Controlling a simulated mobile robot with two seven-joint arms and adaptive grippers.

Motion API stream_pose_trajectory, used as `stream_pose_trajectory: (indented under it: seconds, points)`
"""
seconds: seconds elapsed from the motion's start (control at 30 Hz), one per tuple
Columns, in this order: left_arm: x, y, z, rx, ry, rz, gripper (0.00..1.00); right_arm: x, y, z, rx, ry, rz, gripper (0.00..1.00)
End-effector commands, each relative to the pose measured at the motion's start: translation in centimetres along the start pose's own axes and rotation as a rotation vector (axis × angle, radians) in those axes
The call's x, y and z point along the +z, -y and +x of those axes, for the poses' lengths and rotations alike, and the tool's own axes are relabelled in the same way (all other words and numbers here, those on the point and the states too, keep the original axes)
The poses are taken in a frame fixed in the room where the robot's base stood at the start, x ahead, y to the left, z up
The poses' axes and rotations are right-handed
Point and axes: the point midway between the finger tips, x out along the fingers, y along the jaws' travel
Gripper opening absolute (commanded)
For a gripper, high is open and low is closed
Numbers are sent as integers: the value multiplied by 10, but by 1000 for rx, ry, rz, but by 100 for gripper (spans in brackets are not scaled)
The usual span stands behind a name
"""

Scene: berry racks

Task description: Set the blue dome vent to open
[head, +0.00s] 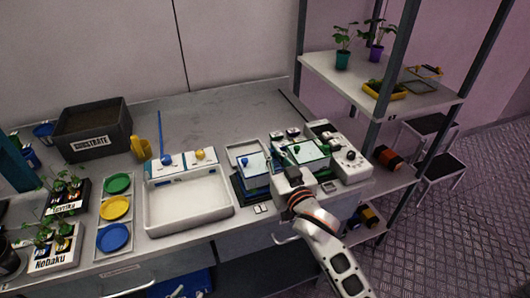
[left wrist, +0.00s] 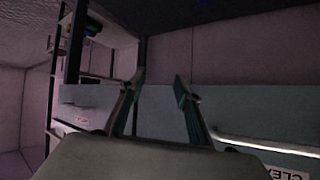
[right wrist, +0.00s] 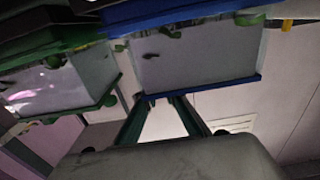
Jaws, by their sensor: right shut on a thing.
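The blue dome (head: 256,164) stands on the bench, left of the green dome (head: 312,150). In the right wrist view the blue dome (right wrist: 195,55) is a clear box between a blue band above and a thin blue strip, the blue vent (right wrist: 205,86), below. My right gripper (head: 280,164) is at the blue dome's right side in the head view. In the right wrist view its fingers (right wrist: 162,98) meet at the blue strip, shut on a small blue part there, mostly hidden between the fingertips. My left gripper (left wrist: 158,77) is open and empty, and outside the head view.
A white tray (head: 188,226) is left of the domes, with blue and yellow knobs behind it. A white box with dials (head: 350,162) is to the right. Left are coloured dishes (head: 116,207), plant boxes and a dark substrate bin (head: 93,123). Shelf posts rise at the right.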

Motion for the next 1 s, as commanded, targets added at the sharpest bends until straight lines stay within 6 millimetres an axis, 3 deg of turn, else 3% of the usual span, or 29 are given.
stream_pose_trajectory:
  seconds: [0.43, 0.5, 0.53, 0.87, 1.0]
  points:
    - [3, 0, -1, 1, 8, 0, 33, 0, -6, 2, 2, 0, 0, 0]
    - [3, -1, -1, 1, 8, -1, 33, 0, -6, 2, 2, 0, 0, 22]
    - [3, -1, -1, 1, 8, -1, 33, 0, -6, 2, 2, 0, 0, 28]
    - [1, -1, -2, 1, 6, -2, 33, 0, -6, 1, 1, 0, 0, 28]
    - [1, -1, -2, 1, 6, -2, 33, 1, -6, -9, 1, 1, 1, 28]
